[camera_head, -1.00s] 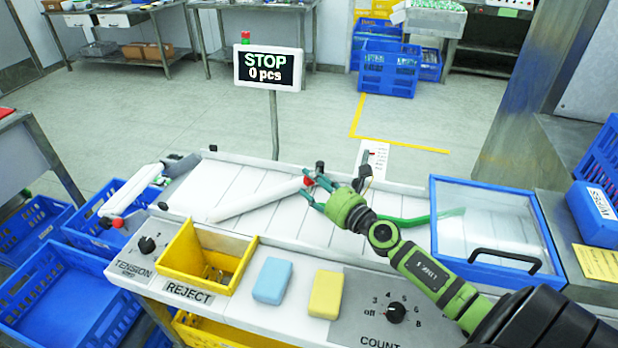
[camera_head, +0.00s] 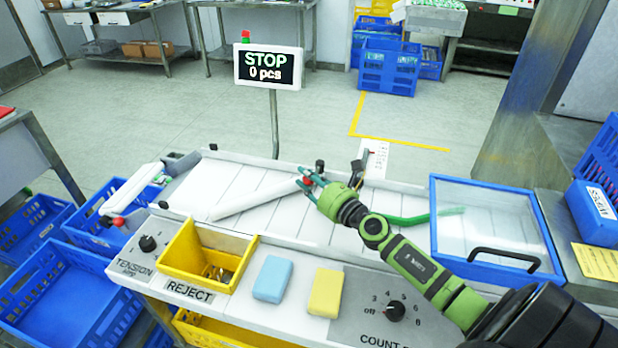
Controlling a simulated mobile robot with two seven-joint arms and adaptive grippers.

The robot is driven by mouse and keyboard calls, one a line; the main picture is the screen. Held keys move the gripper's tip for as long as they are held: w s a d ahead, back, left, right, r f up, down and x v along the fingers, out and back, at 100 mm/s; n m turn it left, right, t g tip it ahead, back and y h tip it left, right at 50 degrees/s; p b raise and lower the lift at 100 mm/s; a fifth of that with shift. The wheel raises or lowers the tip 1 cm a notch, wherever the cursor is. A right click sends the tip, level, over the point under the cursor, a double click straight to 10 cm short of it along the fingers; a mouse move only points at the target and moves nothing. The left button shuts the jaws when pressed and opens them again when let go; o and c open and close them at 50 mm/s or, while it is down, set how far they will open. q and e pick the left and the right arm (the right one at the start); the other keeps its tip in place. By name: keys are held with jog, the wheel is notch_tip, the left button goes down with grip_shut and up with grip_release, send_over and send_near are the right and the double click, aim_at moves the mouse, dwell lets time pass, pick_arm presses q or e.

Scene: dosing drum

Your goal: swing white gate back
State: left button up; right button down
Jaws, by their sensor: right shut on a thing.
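The white gate (camera_head: 255,200) is a long white bar lying slantwise across the pale slatted belt (camera_head: 215,185). Its near left end is by the belt's front edge, and its red-tipped end points to the far right. My right gripper (camera_head: 307,180) reaches in from the lower right and is shut on the red knob at that end, its fingers partly hiding it. A green bar (camera_head: 425,215) lies partly behind my right arm and runs to the clear-lidded box. My left gripper is not in view.
A STOP screen (camera_head: 268,68) reading 0 pcs stands behind the belt. A yellow reject bin (camera_head: 206,252), a blue block (camera_head: 272,279) and a yellow block (camera_head: 326,293) are along the front. A blue-framed clear lid (camera_head: 495,230) is at right.

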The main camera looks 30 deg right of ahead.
jog(key=shift+w+a+r+h+p, duration=0.2)
jog(key=shift+r+h+p, duration=0.1)
jog(key=shift+p, duration=0.3)
jog(key=w+a+m+h+p, duration=0.1)
jog(key=w+m+h+p, duration=0.1)
jog(key=m+h+p, duration=0.15)
jog(key=m+g+h+b, duration=0.2)
jog(key=m+g+h, duration=0.25)
jog(key=h, duration=0.45)
send_over(285, 182)
jog(key=shift+s+f+m+t+y, duration=0.15)
jog(key=shift+f+m+t+y, duration=0.15)
jog(key=shift+t, duration=0.15)
jog(key=shift+r, duration=0.2)
jog(key=shift+d+r, duration=0.1)
jog(key=c, duration=0.9)
grip_release()
jog(key=shift+c, duration=0.2)
jog(key=shift+w+f, duration=0.2)
